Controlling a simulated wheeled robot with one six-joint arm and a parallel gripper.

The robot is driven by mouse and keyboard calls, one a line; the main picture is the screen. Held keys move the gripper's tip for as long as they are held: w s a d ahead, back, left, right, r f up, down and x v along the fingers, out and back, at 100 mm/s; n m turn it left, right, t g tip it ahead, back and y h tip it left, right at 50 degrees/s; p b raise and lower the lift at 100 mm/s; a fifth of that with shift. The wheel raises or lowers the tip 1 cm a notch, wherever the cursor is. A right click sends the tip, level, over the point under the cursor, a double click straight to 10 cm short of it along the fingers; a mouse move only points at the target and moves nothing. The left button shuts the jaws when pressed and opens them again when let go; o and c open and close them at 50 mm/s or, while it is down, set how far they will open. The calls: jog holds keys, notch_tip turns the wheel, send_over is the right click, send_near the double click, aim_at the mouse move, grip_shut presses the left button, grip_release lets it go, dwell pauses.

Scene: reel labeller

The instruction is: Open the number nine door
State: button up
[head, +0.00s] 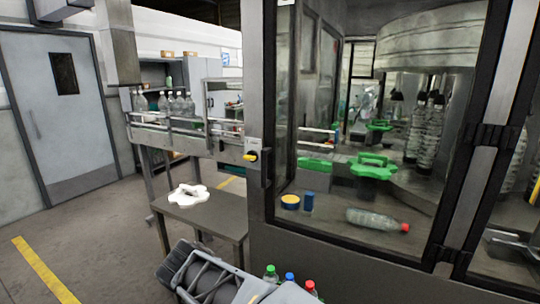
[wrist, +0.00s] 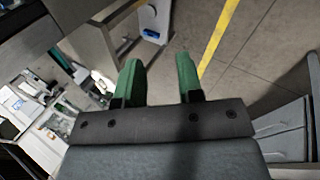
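A large glazed machine door (head: 262,75) with a grey and black frame stands at the centre right in the head view. It looks shut, with dark hinges (head: 492,136) on its right side and a dark upright handle (head: 266,168) at its left edge. No number nine is readable on any door. My gripper (wrist: 160,68) shows in the wrist view with two green fingers apart and nothing between them. It points towards the floor, away from the door handle, which I cannot make out in that view.
A yellow and black switch (head: 251,156) sits beside the handle. A grey table (head: 222,222) with a white star-shaped part (head: 187,195) stands left of the machine. A shut grey room door (head: 85,150) is at the far left. Floor (head: 105,235) at left is clear.

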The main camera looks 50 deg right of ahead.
jog(key=w+d+r+n+h+p, duration=0.1)
jog(key=w+d+r+n+h, duration=0.1)
jog(key=d+r+n+h, duration=0.25)
jog(key=w+d+r+n+h+p, duration=0.2)
jog(key=w+d+r+n, duration=0.1)
jog(key=d+r, duration=0.3)
jog(key=n+t+h+p, duration=0.2)
jog(key=n+h, duration=0.4)
jog(key=n, duration=0.2)
send_near(263, 160)
jog(key=p+x, duration=0.3)
jog(key=x, duration=0.6)
jog(key=shift+d, duration=0.25)
jog(key=shift+w+d, duration=0.2)
jog(key=shift+d, duration=0.35)
grip_shut()
